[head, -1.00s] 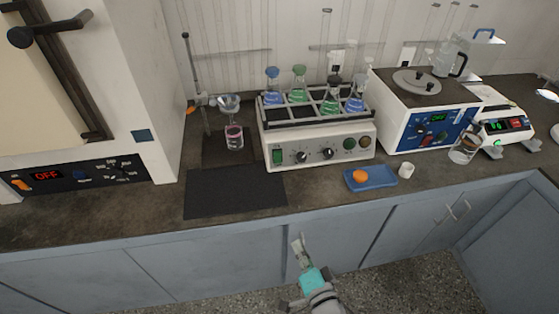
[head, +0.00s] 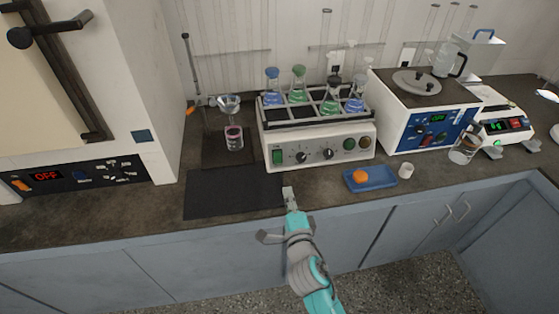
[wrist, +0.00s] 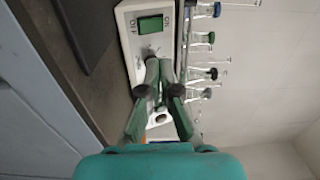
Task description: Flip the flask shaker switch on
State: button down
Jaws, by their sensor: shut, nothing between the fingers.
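The flask shaker (head: 318,142) is a pale box on the bench with a rack of flasks with blue and green contents on top. Its green rocker switch (head: 278,156) sits at the left end of the front panel, beside two dark knobs. The switch also shows in the wrist view (wrist: 151,25), near the top, with markings at both ends that I cannot read surely. My gripper (head: 289,192) is shut and empty, in front of the shaker and below the switch in the head view. In the wrist view its fingers (wrist: 158,75) point toward the panel and hide part of it.
A dark mat (head: 234,193) lies left of my gripper. A blue tray (head: 378,182) with an orange object (head: 360,176) and a small white cup (head: 406,170) are to the right. A stand with a funnel (head: 229,102) over a beaker (head: 234,138) stands left of the shaker.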

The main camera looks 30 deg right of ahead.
aim_at(278, 154)
jog(key=x, duration=1.4)
